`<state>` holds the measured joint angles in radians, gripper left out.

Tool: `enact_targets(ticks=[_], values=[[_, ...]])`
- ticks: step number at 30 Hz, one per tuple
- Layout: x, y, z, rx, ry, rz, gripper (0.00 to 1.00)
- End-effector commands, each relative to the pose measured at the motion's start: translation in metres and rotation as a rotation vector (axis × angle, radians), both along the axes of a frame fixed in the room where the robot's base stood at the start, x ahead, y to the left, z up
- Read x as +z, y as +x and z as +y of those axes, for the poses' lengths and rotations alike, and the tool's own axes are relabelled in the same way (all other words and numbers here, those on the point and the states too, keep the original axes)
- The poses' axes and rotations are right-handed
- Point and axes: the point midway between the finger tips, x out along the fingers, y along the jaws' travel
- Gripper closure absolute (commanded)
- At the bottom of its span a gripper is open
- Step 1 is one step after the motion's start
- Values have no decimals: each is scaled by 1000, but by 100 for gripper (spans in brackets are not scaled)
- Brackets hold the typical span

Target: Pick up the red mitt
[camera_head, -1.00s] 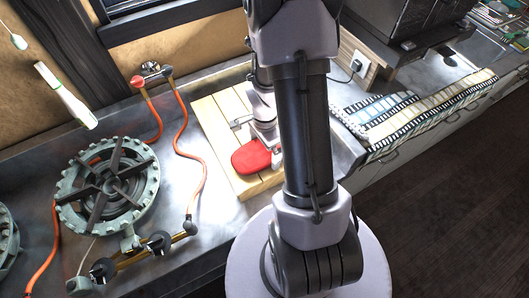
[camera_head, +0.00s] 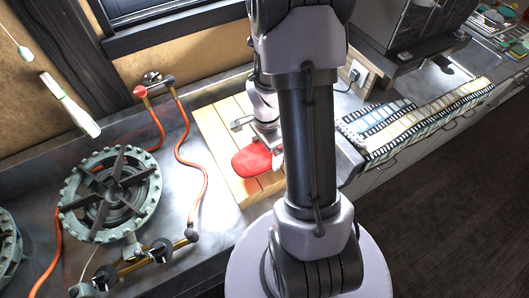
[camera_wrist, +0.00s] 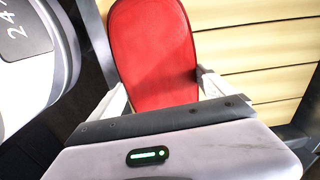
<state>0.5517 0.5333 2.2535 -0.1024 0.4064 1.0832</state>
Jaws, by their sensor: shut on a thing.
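The red mitt (camera_head: 252,160) is a flat, rounded red shape at the wooden slatted board on the counter. It also shows in the wrist view (camera_wrist: 152,50), where it fills the upper middle. My gripper (camera_wrist: 160,92) is shut on the near end of the mitt, with one pale finger at each side of it. In the head view my gripper (camera_head: 272,150) is over the board, partly hidden by my own arm. I cannot tell whether the mitt is clear of the board or still touching it.
The wooden board (camera_head: 218,125) lies on the metal counter. To its left are an orange hose (camera_head: 187,165) and a round gas burner (camera_head: 110,195). Patterned strips (camera_head: 425,120) run along the counter at right. A window (camera_head: 165,15) is behind. Dark floor lies at lower right.

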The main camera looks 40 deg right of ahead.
Motion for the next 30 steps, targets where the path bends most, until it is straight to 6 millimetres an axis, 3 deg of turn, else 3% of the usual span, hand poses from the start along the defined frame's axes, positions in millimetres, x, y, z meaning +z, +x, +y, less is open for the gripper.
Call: enact_targets(ticks=[15,21,30], values=[[12,-116,-71,-9,3,4,48],[12,-132,-82,-4,3,4,48],[12,-133,-82,-3,1,3,48]])
